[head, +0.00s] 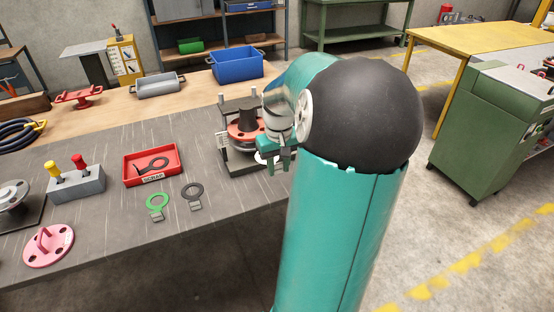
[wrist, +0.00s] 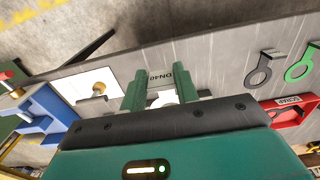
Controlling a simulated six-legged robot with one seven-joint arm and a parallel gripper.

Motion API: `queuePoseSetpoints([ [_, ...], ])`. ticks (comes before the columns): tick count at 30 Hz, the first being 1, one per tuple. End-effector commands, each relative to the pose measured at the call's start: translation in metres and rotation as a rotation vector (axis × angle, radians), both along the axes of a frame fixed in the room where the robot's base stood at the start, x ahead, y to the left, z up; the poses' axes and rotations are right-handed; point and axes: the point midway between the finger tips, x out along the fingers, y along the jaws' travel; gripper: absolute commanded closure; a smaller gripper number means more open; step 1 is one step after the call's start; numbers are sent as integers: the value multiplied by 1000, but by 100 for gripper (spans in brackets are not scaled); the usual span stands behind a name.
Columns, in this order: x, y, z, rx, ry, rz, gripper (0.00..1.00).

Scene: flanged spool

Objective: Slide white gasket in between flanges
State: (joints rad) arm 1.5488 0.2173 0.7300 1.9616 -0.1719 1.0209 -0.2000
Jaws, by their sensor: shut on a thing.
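The flanged spool (head: 246,128), with red and grey parts, stands in a dark frame near the right end of the dark bench top in the head view. My gripper (head: 279,162) is at the spool's right side. In the wrist view its green fingers (wrist: 157,88) are shut on a grey tag marked DN40 (wrist: 160,78). Part of the white gasket (wrist: 164,97) shows between the fingers; my gripper body hides the rest. In the head view a white edge of the gasket (head: 262,157) shows beside the fingertips. I cannot tell whether it is between the flanges.
A green gasket (head: 157,203) and a dark gasket (head: 192,193) lie on the bench left of the spool. A red scrap tray (head: 130,173) holds a dark gasket. A grey block (head: 77,185) with yellow and red handles and a pink flange (head: 48,245) are farther left.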

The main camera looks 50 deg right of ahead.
Motion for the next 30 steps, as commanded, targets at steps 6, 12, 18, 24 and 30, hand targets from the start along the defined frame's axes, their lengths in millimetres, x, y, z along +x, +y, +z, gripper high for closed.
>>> queuePoseSetpoints([
  [6,4,1,-1,1,-3,6,84],
  [12,7,1,-2,1,0,6,84],
  [18,4,3,-2,2,-2,6,84],
  [24,8,7,-4,2,-1,7,84],
  [30,8,7,-4,2,-1,6,84],
])
